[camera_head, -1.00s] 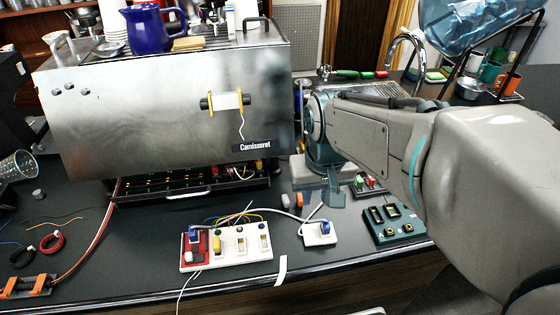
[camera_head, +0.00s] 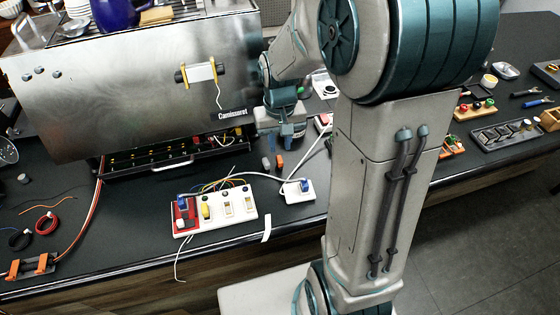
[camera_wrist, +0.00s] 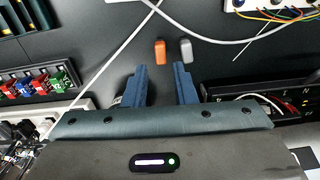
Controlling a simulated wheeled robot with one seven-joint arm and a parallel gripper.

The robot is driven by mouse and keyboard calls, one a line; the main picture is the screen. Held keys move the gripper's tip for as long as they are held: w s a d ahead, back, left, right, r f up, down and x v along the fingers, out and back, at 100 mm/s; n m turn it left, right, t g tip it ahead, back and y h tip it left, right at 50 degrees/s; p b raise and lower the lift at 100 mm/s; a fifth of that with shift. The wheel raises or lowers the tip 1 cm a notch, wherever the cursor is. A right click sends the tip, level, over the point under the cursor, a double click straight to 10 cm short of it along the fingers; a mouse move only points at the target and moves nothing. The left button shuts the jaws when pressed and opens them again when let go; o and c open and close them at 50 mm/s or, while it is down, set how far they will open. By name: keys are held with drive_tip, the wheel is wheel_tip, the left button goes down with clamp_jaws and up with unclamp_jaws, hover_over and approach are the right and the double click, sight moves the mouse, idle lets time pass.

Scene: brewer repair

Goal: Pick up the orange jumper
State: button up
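The orange jumper (camera_head: 280,161) lies on the dark counter just in front of my gripper. It also shows in the wrist view (camera_wrist: 160,52), beyond the fingertips and in line with the gap between them. A grey jumper (camera_wrist: 186,51) lies close beside it on the right in the wrist view, roughly in line with the right finger. In the head view the grey jumper (camera_head: 266,163) is to the left of the orange one. My gripper (camera_wrist: 158,72) is open with nothing between its blue fingers. In the head view my gripper (camera_head: 279,144) points down at the counter.
The steel brewer (camera_head: 130,80) with its open lower drawer (camera_head: 170,162) stands close behind and left. A white switch board (camera_head: 230,207) and a small white block (camera_head: 298,191) joined by wires lie nearer the front edge. A white cable (camera_wrist: 110,65) crosses left of the fingers.

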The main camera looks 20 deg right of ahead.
sight(279, 159)
drive_tip(key=shift+f+p, duration=0.6)
drive_tip(key=shift+f, duration=2.25)
clamp_jaws()
